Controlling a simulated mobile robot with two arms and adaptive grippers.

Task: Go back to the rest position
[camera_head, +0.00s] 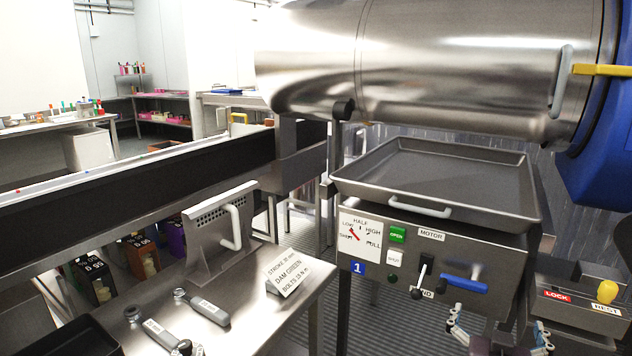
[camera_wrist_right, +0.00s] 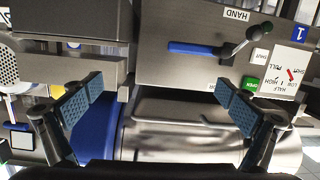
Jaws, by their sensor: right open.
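My right gripper (camera_head: 500,338) is at the bottom right of the head view, in front of the control box. In the right wrist view my right gripper (camera_wrist_right: 160,104) has its two blue-padded fingers wide apart, with nothing between them. The control box (camera_head: 376,305) carries a dial, green and white buttons, a black lever (camera_head: 420,280) and a blue handle (camera_head: 464,284). The blue handle also shows in the wrist view (camera_wrist_right: 190,48), which is upside down. I see no contact between the fingers and the panel. My left gripper is not in view.
A large steel drum (camera_head: 450,60) hangs over a grey tray (camera_head: 435,210). A steel bench (camera_head: 255,310) holds wrenches, a perforated plate with a handle (camera_head: 232,228) and a sign (camera_head: 288,272). A lock box (camera_head: 575,298) stands at the right. A dark conveyor (camera_head: 150,185) runs at the left.

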